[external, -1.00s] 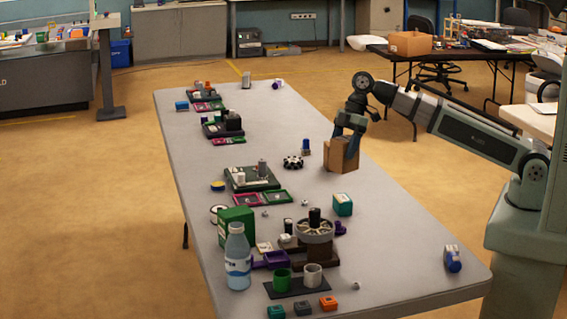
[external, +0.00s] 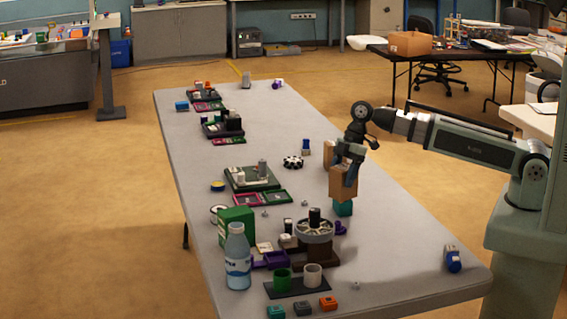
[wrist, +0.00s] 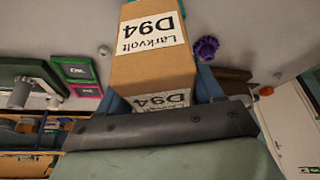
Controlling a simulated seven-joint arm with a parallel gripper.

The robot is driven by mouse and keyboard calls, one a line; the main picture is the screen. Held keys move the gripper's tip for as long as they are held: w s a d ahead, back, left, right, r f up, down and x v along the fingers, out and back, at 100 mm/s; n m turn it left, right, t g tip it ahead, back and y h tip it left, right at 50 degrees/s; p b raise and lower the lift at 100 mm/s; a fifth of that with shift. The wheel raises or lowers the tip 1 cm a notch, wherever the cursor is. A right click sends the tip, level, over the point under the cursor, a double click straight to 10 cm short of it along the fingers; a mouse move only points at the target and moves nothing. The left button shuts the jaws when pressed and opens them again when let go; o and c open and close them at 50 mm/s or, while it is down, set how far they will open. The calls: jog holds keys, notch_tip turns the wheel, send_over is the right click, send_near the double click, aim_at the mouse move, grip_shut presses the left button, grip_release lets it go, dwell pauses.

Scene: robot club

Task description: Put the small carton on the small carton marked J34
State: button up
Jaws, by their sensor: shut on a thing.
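My gripper (external: 346,168) is shut on a small brown carton (external: 342,184). In the wrist view the carton (wrist: 152,67) fills the top middle, with white labels reading "Larkvolt D94", between the blue fingers. In the external view it sits directly above a small teal box (external: 343,208) on the table. I cannot tell whether the two touch. No marking on the teal box is readable, and "J34" shows nowhere. A brown box-like shape (external: 328,153) stands just behind the held carton, partly hidden by my gripper.
A black wheel (external: 292,162) and a blue-topped item (external: 305,147) stand left of the gripper. A round fixture (external: 314,232), a green box (external: 236,228) and a bottle (external: 237,258) stand nearer the camera. The table's right side is mostly clear.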

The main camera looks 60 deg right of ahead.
jog(key=shift+f, duration=0.1)
jog(key=o, duration=1.2)
jog(key=shift+v, duration=6.1)
